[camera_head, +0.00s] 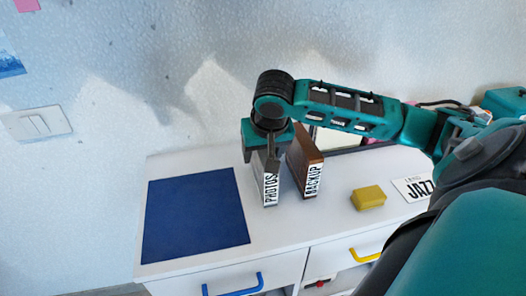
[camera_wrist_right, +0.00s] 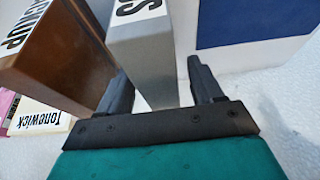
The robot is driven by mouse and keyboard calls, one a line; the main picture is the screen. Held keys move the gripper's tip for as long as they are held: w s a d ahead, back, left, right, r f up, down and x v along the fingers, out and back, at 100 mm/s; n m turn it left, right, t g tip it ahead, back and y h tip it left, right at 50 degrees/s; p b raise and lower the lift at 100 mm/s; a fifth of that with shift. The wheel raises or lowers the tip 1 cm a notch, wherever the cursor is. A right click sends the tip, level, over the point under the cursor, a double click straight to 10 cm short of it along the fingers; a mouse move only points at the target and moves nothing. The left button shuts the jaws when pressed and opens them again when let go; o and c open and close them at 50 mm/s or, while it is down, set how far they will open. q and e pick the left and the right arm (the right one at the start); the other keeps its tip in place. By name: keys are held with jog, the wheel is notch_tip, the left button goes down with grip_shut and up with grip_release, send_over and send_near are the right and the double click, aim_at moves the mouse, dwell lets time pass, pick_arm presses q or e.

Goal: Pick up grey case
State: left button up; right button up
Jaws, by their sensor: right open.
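The grey case (camera_head: 269,187), labelled PHOTOS, stands upright on the white cabinet top. In the right wrist view the grey case (camera_wrist_right: 146,58) reaches between the two dark fingers of my right gripper (camera_wrist_right: 161,88). The fingers are apart, one on each side of it, with a visible gap on the right side. In the head view my right gripper (camera_head: 271,150) points down over the case and hides its upper part. My left gripper is not in view.
A brown case (camera_head: 306,163) labelled BACKUP stands close to the right of the grey case. A dark blue mat (camera_head: 195,215) lies to the left. A yellow block (camera_head: 368,198) and a JAZZ card (camera_head: 412,187) lie to the right. Drawers with blue and yellow handles are below.

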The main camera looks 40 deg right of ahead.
jog(key=shift+f+p, duration=0.25)
jog(key=shift+p, duration=0.2)
dwell(0.4)
jog(key=c, duration=1.2)
